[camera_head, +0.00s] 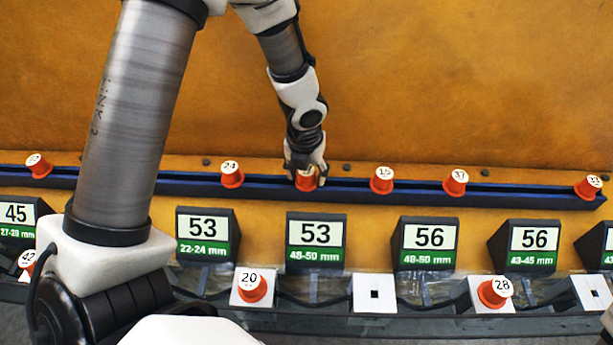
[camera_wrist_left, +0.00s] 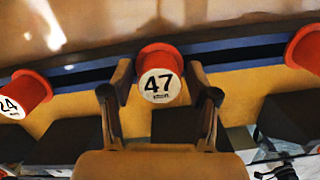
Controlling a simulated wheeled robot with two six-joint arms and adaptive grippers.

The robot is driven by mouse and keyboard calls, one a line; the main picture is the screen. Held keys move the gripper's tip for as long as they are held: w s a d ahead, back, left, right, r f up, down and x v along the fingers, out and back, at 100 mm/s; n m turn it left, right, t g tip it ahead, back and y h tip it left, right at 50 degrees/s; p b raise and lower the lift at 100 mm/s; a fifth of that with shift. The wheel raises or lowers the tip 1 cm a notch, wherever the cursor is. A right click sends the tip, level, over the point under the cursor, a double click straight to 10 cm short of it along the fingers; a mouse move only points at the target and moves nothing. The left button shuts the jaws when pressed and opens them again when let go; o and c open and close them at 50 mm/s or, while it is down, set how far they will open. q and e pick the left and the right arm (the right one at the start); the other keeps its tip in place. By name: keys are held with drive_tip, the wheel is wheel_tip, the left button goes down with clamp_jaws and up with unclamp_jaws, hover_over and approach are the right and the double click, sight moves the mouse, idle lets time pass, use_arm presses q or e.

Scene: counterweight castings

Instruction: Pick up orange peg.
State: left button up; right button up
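Several orange pegs with white numbered tops stand in a row along the dark blue rail (camera_head: 480,194). My left gripper (camera_head: 306,172) is over one of them (camera_head: 306,184), between peg 24 (camera_head: 232,177) and peg 15 (camera_head: 381,182). In the left wrist view this peg (camera_wrist_left: 160,58) reads 47. It stands between the two fingers of the left gripper (camera_wrist_left: 160,80), which are apart, with a narrow gap showing on each side. Peg 24 (camera_wrist_left: 26,92) is at the left edge there.
Peg 37 (camera_head: 456,183) and another peg (camera_head: 588,187) stand further right on the rail. Below are black label blocks (camera_head: 316,241) and white sockets. Peg 20 (camera_head: 252,287) and peg 28 (camera_head: 494,291) are at sockets; one socket (camera_head: 374,294) is empty.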

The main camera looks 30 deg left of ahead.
use_arm(q)
drive_tip(key=shift+s+d+r, duration=0.1)
drive_tip(key=shift+s, duration=0.05)
drive_tip(key=c, duration=0.6)
drive_tip(key=shift+c, duration=0.5)
drive_tip(key=r, duration=0.1)
drive_tip(key=r+p, duration=0.2)
drive_tip(key=r, duration=0.1)
drive_tip(key=shift+w+r, duration=0.1)
drive_tip(key=shift+w, duration=0.25)
drive_tip(key=r, duration=0.5)
drive_tip(key=shift+s+r+p, duration=0.25)
drive_tip(key=shift+r+p, duration=0.05)
drive_tip(key=shift+p, duration=0.05)
drive_tip(key=shift+w, duration=0.1)
drive_tip(key=shift+f, duration=0.15)
